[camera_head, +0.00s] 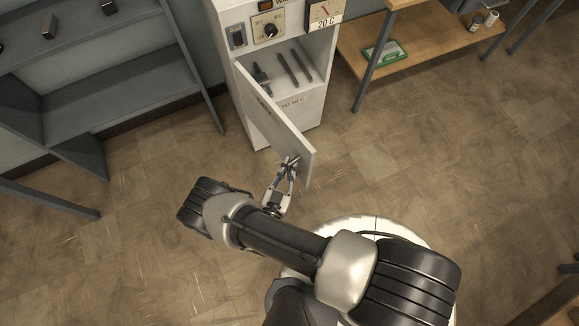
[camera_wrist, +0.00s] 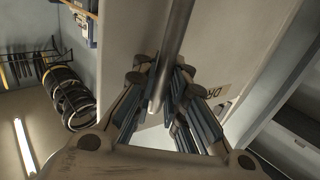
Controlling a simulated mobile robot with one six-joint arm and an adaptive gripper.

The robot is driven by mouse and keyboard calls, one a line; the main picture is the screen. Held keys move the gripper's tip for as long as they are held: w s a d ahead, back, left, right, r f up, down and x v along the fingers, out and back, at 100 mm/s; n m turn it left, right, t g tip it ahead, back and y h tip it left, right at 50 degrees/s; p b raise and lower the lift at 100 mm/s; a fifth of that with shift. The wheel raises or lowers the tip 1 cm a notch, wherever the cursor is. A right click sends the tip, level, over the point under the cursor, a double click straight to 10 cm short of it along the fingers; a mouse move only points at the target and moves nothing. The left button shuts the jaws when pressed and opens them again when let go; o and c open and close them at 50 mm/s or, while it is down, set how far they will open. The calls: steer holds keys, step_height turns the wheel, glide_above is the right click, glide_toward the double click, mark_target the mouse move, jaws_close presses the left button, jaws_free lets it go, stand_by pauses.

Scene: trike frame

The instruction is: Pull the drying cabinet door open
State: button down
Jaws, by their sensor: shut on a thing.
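The drying cabinet (camera_head: 228,75) is a white box at the top middle of the head view. Its door (camera_head: 277,118) stands swung out toward me, and the inside with several dark items shows behind it. My gripper (camera_head: 289,166) is at the free edge of the door. In the wrist view my gripper (camera_wrist: 165,105) has its fingers closed around a grey bar handle (camera_wrist: 173,50). The door's face (camera_wrist: 215,50) with part of its lettering lies behind the handle. In the head view the fingers mostly hide the handle.
A grey shelf unit (camera_head: 110,90) stands to the left of the cabinet. A wooden table (camera_head: 420,50) with a green box (camera_head: 384,51) stands to the right. The floor (camera_head: 430,150) between the cabinet and me is clear. Dark rings (camera_wrist: 70,95) hang at the left in the wrist view.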

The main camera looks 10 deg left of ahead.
steer(key=shift+s+a+r, duration=0.2)
steer(key=shift+a+r, duration=0.05)
steer(key=shift+a, duration=0.25)
steer(key=c, duration=1.6)
jaws_free()
steer(key=shift+d, duration=0.1)
steer(key=s+a, duration=0.1)
steer(key=s, duration=1)
steer(key=shift+s+a+f, duration=0.2)
steer(key=shift+s+a, duration=0.2)
